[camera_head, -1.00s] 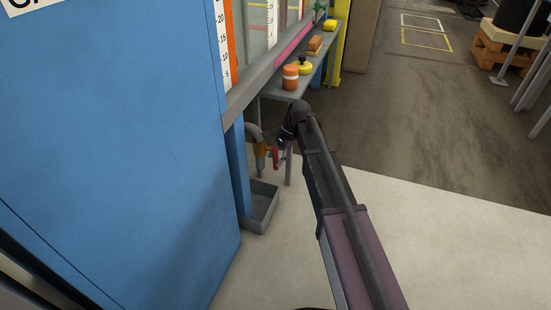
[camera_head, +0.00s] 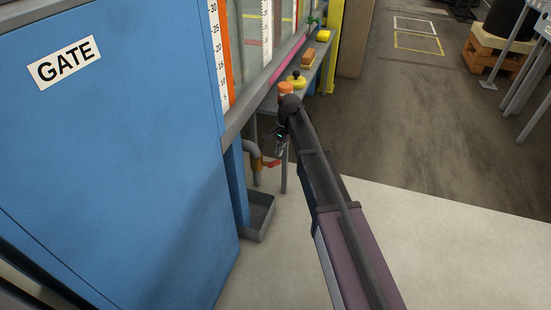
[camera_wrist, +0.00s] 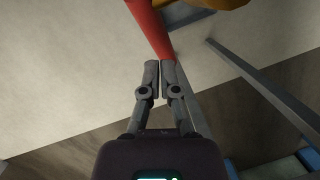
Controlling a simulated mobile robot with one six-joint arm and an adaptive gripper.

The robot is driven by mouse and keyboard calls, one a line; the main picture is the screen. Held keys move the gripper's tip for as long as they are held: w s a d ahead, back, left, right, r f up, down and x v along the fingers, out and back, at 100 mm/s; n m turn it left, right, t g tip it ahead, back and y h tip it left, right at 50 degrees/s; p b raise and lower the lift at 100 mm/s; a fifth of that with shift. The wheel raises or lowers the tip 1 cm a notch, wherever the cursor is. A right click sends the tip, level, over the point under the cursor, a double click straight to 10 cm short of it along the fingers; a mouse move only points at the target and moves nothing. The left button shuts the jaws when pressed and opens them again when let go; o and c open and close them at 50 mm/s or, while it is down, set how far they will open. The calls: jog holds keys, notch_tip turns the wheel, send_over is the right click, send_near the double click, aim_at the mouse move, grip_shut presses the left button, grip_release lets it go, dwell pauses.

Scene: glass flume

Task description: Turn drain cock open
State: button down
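The drain cock has a brass body (camera_head: 257,163) on a grey pipe bend under the flume. Its red lever (camera_head: 271,164) points to the right in the head view. In the wrist view the red lever (camera_wrist: 151,27) comes down from the top, with the yellow brass body (camera_wrist: 218,3) at the top edge. My gripper (camera_head: 281,150) is just above the lever's end in the head view. In the wrist view my gripper's fingers (camera_wrist: 159,68) are together with only a thin gap and nothing between them. The lever's end is right by the fingertips; I cannot tell whether they touch.
A grey tray (camera_head: 259,216) lies on the floor below the cock. The blue GATE cabinet (camera_head: 120,170) stands to the left. A shelf above carries an orange jar (camera_head: 286,88) and a yellow item (camera_head: 297,81). A grey leg (camera_head: 284,176) stands close behind the lever.

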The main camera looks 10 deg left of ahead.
aim_at(276, 161)
jog(key=shift+n+t+h, duration=0.3)
jog(key=shift+n+h, duration=0.4)
jog(key=shift+n, duration=0.2)
jog(key=w+r+p, duration=0.1)
jog(key=d+r+p, duration=0.1)
jog(key=w+r+p, duration=0.1)
jog(key=r, duration=0.1)
jog(key=shift+w+d, duration=0.15)
jog(key=shift+w, duration=0.2)
jog(key=shift+f, duration=0.1)
jog(key=shift+s+a+f+b, duration=0.4)
jog(key=shift+s+f+b, duration=0.35)
jog(key=shift+f+b, duration=1)
jog(key=shift+s+a+f+b, duration=0.35)
jog(key=shift+s+f+b, duration=0.45)
jog(key=shift+f+b, duration=0.9)
jog(key=shift+s+a+f+b, duration=0.4)
jog(key=shift+s+f+b, duration=0.35)
jog(key=shift+f+b, duration=1)
